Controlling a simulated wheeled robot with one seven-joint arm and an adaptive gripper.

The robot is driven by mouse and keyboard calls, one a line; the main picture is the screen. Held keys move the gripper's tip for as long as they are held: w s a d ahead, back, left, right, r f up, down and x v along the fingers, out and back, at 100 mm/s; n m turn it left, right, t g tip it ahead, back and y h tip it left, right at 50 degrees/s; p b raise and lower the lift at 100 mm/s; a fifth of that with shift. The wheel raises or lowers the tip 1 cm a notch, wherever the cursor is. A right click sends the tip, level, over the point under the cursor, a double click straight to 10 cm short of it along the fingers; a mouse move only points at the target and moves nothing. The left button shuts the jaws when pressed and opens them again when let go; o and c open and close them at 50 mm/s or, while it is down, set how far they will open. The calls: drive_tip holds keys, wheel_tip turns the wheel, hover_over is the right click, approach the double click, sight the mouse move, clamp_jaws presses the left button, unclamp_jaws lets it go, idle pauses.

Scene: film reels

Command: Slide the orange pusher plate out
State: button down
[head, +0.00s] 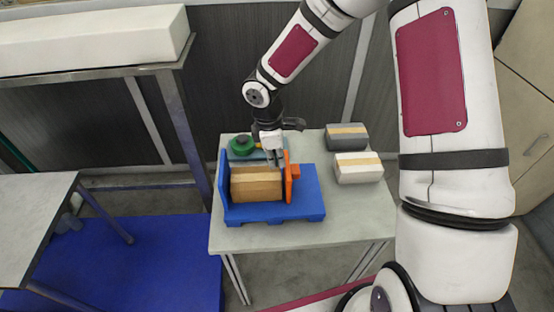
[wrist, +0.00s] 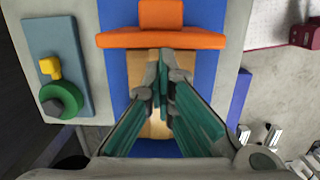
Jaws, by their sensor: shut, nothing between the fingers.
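The orange pusher plate (head: 288,183) stands upright across the right part of the blue tray (head: 306,205), with an orange block (head: 295,170) on its right side. In the wrist view the plate (wrist: 160,40) runs across the top, with its block (wrist: 160,13) beyond it. A tan and brown block-shaped load (head: 256,185) lies in the tray left of the plate. My gripper (head: 274,160) is shut and empty, pointing down over the load's right end. In the wrist view its fingertips (wrist: 163,58) lie close to the plate's load side; contact cannot be told.
A green ring (wrist: 61,100) sits on a blue-grey board (wrist: 67,68) behind the tray. A grey banded block (head: 346,137) and a white one (head: 358,168) stand at the table's right. The grey table (head: 345,220) is clear at front right.

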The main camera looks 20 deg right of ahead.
drive_tip(key=shift+s+d+f, duration=0.2)
drive_tip(key=shift+f, duration=0.5)
drive_tip(key=shift+s+d+p, duration=0.2)
drive_tip(key=shift+d+p, duration=0.05)
drive_tip(key=shift+d, duration=0.75)
drive_tip(key=shift+s+d+p, duration=0.2)
drive_tip(key=shift+d, duration=0.85)
drive_tip(key=shift+s+d+p, duration=0.2)
drive_tip(key=shift+d+p, duration=0.05)
drive_tip(key=shift+d, duration=0.75)
idle(0.3)
drive_tip(key=shift+w+r+p, duration=0.15)
drive_tip(key=shift+r+p, duration=0.25)
drive_tip(key=shift+r, duration=0.5)
drive_tip(key=shift+r+p, duration=0.65)
drive_tip(key=shift+r, duration=1.65)
drive_tip(key=shift+w, duration=0.1)
